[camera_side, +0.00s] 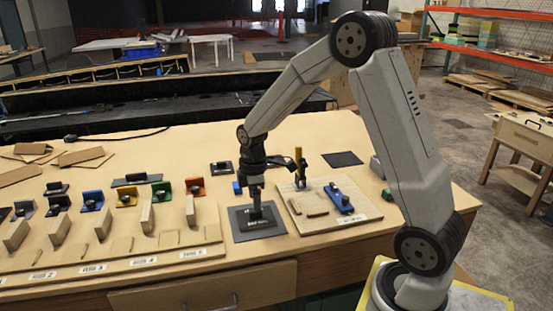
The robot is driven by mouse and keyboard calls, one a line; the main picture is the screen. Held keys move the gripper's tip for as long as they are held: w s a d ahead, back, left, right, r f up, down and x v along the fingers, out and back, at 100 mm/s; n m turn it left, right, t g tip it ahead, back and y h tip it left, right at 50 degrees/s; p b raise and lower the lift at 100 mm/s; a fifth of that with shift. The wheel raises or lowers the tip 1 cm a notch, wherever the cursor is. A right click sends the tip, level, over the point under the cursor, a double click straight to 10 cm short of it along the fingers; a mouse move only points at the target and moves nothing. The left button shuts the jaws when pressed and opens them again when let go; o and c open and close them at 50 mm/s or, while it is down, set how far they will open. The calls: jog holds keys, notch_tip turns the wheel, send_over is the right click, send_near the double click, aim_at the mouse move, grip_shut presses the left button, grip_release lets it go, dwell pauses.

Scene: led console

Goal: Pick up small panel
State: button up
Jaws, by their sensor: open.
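My gripper (261,213) points down over a dark square pad (240,226) with a small white label, near the front of the wooden table. Its jaws are open. A dark piece is at or under the fingertips; the arm partly covers it, and I cannot tell whether the fingers touch it. I cannot tell for sure which item is the small panel. A flat dark panel (343,159) lies apart, at the back right of the table.
Right of the pad is a light board (368,214) with a blue part (339,199) and an upright yellow-handled tool (299,163). To the left, a numbered wooden rack (95,262) has several upright wooden pieces, with coloured brackets behind. Loose wooden pieces (82,157) lie back left.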

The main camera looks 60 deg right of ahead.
aim_at(256, 215)
jog(key=shift+w+f, duration=0.1)
jog(key=shift+f, duration=2.05)
grip_shut()
